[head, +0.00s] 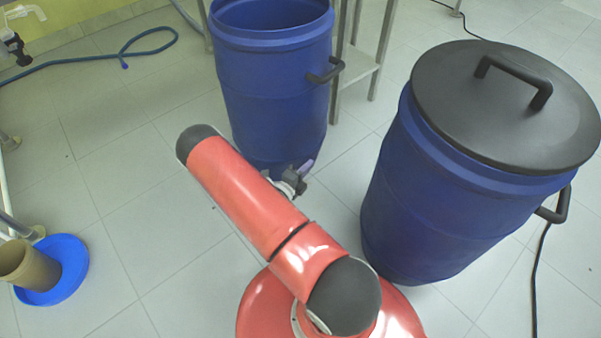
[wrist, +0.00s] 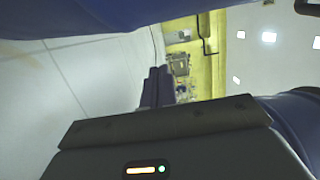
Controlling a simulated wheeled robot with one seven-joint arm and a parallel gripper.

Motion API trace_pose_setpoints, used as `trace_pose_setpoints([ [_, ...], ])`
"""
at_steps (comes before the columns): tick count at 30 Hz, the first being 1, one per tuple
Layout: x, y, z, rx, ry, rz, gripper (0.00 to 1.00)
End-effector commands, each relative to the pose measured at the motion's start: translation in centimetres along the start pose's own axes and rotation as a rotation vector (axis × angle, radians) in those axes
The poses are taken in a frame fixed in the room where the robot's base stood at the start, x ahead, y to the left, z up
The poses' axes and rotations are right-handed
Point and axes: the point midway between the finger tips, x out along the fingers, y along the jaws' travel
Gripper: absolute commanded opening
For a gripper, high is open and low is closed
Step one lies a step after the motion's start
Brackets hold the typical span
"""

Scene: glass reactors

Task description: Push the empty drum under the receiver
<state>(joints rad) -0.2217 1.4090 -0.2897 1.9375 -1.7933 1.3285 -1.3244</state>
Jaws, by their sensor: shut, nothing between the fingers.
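An open blue drum (head: 268,95) with a black side handle stands upright at the top middle of the head view. Its visible inside wall is bare, but its bottom is hidden. My gripper (head: 304,170) is low in front of this drum, partly hidden by my red arm; I cannot tell whether it touches. In the wrist view my gripper's fingers (wrist: 156,88) are together, with nothing seen between them. A blue surface (wrist: 110,15) crosses the top of that view. I cannot make out the receiver for certain; a black valve on a white pipe (head: 18,46) shows at the upper left.
A second blue drum (head: 440,195) with a black lid (head: 505,110) stands at the right. A metal frame (head: 362,60) is behind the open drum. A blue hose (head: 120,52) lies upper left. A brown cylinder (head: 28,268) stands in a blue dish (head: 72,270). Left-middle floor is clear.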

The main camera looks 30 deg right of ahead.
Motion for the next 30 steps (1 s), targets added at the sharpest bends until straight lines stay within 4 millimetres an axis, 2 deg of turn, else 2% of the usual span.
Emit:
trace_pose_setpoints([
  [1, 1.3, 0.1, -0.1, 0.002, 0.006, -0.001, 0.0],
  [6, 4.8, 0.1, -0.1, 0.004, 0.004, 0.0, 0.0],
  [9, 5.0, 0.0, 1.8, 0.008, 0.0, 0.001, 0.0],
  [15, 5.5, 0.0, 3.5, 0.005, 0.002, 0.0, 0.0],
  [27, 5.5, -0.1, 3.9, 0.003, 0.002, 0.0, 0.0],
  [30, 5.7, 0.2, 4.6, 0.005, 0.001, -0.001, 0.0],
])
